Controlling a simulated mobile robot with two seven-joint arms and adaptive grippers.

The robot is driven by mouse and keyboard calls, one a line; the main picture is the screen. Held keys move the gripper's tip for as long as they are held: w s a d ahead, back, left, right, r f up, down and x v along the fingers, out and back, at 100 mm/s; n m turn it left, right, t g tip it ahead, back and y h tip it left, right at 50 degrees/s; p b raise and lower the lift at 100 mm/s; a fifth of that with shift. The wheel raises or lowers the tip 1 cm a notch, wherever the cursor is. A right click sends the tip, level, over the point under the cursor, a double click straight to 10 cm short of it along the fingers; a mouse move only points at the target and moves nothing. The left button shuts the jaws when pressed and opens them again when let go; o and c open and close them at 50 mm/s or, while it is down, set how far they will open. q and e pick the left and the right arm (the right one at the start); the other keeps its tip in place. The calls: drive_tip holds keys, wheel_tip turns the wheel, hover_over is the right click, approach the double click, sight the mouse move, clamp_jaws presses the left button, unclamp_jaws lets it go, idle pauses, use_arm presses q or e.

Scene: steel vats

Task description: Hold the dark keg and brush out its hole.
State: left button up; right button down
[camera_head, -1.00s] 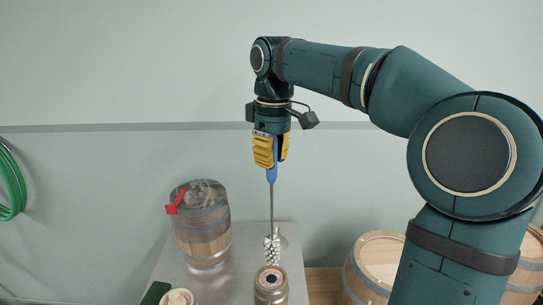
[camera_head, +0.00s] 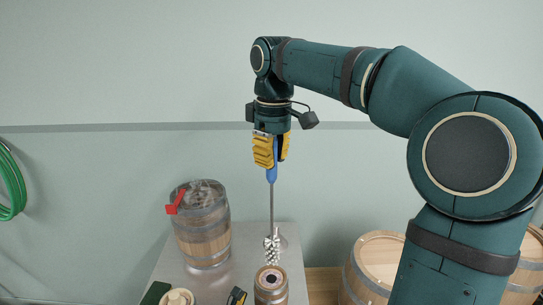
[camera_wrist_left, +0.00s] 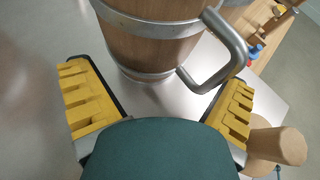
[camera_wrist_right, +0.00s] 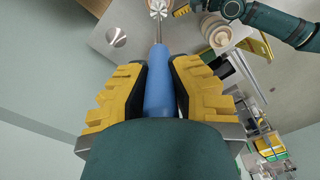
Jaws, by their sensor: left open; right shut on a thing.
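The dark keg (camera_head: 271,294) stands upright at the bottom of the head view, its pale top showing a dark round hole. My right gripper (camera_head: 271,160) is shut on the blue handle of a brush (camera_head: 271,205), which hangs vertically with white bristles just above or behind the keg top; I cannot tell the gap. The blue handle also shows in the right wrist view (camera_wrist_right: 158,80). My left gripper (camera_head: 237,296) is open, left of the keg. In the left wrist view a hooped keg (camera_wrist_left: 150,45) with a steel handle (camera_wrist_left: 228,50) is ahead of the open fingers.
A larger barrel (camera_head: 203,235) with a red tap stands on the steel table (camera_head: 240,240) at left. More barrels (camera_head: 378,262) stand at right.

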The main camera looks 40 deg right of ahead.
use_arm(q)
drive_tip(key=shift+x, duration=2.15)
clamp_jaws()
use_arm(e)
drive_tip(key=d, duration=0.1)
drive_tip(key=w+d, duration=0.1)
drive_tip(key=d, duration=0.1)
drive_tip(key=w+d, duration=0.1)
drive_tip(key=shift+d, duration=0.15)
